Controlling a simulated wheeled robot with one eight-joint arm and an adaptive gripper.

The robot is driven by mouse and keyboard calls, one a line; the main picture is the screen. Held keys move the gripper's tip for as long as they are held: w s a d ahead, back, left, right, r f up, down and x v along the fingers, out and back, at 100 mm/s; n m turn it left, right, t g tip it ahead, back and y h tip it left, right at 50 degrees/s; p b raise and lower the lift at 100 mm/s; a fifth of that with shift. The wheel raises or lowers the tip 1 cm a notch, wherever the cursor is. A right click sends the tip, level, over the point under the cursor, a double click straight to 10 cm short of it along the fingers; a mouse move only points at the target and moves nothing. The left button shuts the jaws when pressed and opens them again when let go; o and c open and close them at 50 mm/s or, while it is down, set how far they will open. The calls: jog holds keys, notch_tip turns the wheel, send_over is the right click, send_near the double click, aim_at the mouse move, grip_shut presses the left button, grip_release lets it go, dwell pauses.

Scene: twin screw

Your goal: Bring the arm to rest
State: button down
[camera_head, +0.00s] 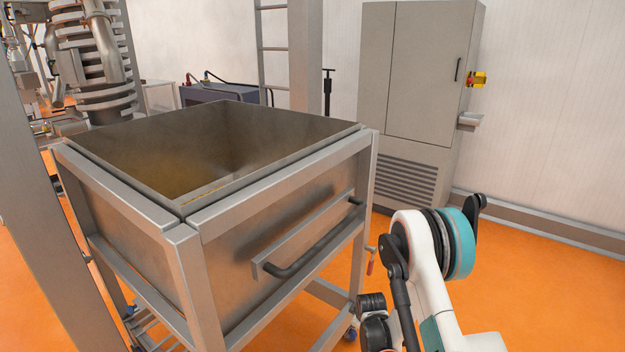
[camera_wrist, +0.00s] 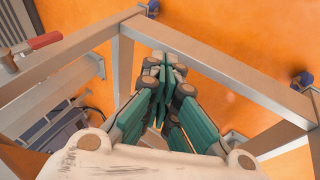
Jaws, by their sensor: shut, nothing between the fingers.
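My gripper (camera_wrist: 166,66) shows in the wrist view with its teal and dark fingers drawn together. It is shut and I see nothing between the fingertips. In that view it appears over steel frame bars (camera_wrist: 225,70) with orange floor beyond. In the head view my white and teal arm (camera_head: 428,260) is folded at the lower right, beside a steel bin on a frame. I cannot make out the fingertips clearly in the head view.
The open steel bin (camera_head: 270,222) has a dark handle (camera_head: 300,252) on its near side and stands on casters. A red-handled lever (camera_wrist: 42,42) shows in the wrist view. A grey cabinet (camera_head: 415,90) stands by the back wall. Orange floor (camera_head: 560,285) is clear at right.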

jog(key=s+d+r+m, duration=0.1)
jog(key=s+r+m, duration=0.3)
jog(key=r, duration=1.3)
jog(key=s+d+r+m, duration=0.1)
jog(key=s+r, duration=0.4)
jog(key=r, duration=1.1)
jog(key=s+d+r+m, duration=0.1)
jog(key=s+r+m, duration=0.2)
jog(key=s+r, duration=0.8)
jog(key=s+d+m+t, duration=0.1)
jog(key=s+m, duration=0.2)
jog(key=s, duration=1.4)
jog(key=shift+f, duration=0.35)
